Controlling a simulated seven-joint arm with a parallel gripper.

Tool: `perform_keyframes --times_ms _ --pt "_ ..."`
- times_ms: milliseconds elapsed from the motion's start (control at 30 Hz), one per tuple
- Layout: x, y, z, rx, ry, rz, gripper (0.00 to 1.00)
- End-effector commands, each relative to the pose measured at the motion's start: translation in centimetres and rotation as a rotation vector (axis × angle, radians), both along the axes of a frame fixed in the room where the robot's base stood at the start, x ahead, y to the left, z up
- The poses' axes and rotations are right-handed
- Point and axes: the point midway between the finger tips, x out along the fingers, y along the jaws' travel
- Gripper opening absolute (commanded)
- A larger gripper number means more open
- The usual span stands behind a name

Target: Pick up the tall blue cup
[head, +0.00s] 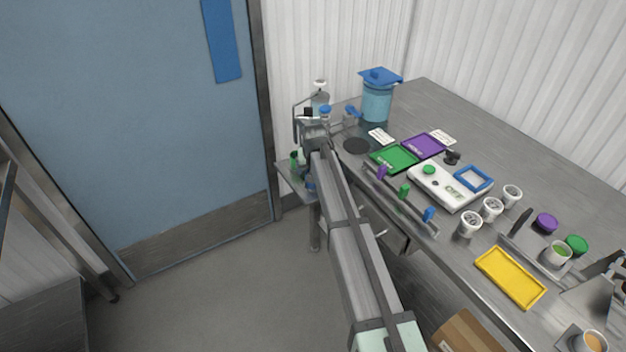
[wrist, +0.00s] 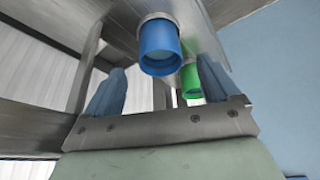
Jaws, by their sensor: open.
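The tall blue cup (wrist: 160,48) shows at the top middle of the wrist view, with one end against a grey metal shelf (wrist: 121,16) and its round rim turned toward the bottom of the picture. My gripper (wrist: 162,70) is open, and its two bluish fingers stand apart with the cup seen between and beyond them. I see no contact. In the head view a small blue patch (head: 311,183) beside my arm looks like the same cup, mostly hidden. My gripper's fingers cannot be made out there.
A green cup (wrist: 190,80) stands close behind the blue one, near my right-hand finger. The steel table (head: 505,133) carries a blue-lidded container (head: 377,98), a scale (head: 440,188), a yellow tray (head: 510,277) and several small cups. Floor left of the table is clear.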

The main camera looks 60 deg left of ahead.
Motion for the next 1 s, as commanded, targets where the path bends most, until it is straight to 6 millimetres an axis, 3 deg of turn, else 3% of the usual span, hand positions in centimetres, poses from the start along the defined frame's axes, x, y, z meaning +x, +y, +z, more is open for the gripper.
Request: perform_keyframes --times_ms 400,633,1000 --pt "0.8 1.6 -4.3 0.0 0.0 0.0 0.89" --pt "0.8 1.6 -4.5 0.0 0.0 0.0 0.89" --pt "0.8 1.6 -4.4 0.0 0.0 0.0 0.54"
